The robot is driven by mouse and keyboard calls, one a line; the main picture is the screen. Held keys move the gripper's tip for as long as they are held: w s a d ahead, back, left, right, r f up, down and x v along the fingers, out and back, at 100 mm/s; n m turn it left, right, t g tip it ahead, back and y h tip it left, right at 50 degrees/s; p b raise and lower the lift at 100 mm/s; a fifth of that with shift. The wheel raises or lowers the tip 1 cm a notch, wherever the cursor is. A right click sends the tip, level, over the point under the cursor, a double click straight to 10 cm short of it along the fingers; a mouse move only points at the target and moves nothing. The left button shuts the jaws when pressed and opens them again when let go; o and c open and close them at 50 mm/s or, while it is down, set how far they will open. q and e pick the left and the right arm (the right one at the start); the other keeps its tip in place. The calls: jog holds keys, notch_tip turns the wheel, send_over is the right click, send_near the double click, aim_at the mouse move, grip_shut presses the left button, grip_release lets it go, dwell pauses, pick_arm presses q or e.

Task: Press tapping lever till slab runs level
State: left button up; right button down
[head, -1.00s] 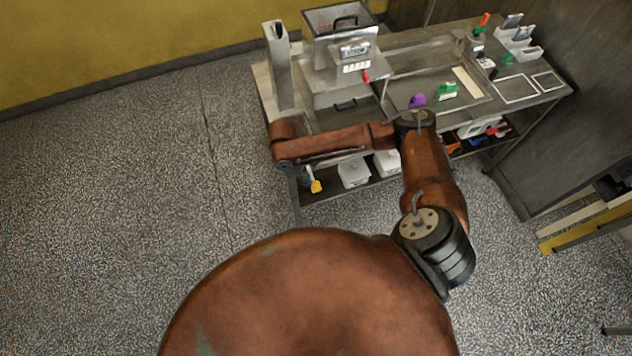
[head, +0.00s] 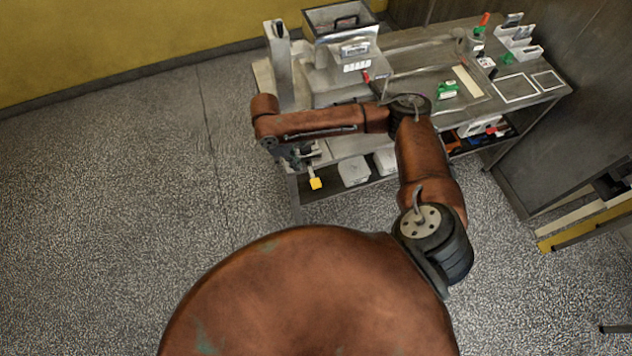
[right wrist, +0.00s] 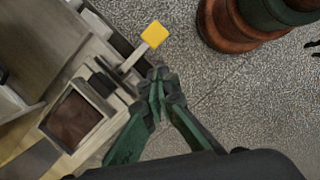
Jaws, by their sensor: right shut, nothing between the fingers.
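The tapping lever, with a yellow square paddle (head: 316,184), sticks out low at the front left of the steel bench. The paddle (right wrist: 154,34) also shows in the right wrist view on a pale arm from the machine. My right gripper (head: 318,153) is at the bench's front left, just above the paddle in the picture. In the right wrist view its green fingers (right wrist: 157,88) are shut and empty, near the lever's arm but seemingly apart from the paddle. A reddish-brown framed patch (right wrist: 75,121) lies left of them; I cannot tell if it is the slab. My left gripper is out of view.
The grey machine with a hopper (head: 338,24) and a tall post (head: 280,65) stand on the bench. A green-labelled item (head: 447,90) and a white-outlined mat (head: 515,89) lie right. White tubs (head: 354,171) sit on the lower shelf. Floor at left is clear.

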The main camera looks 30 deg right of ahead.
jog(key=shift+v, duration=1.3)
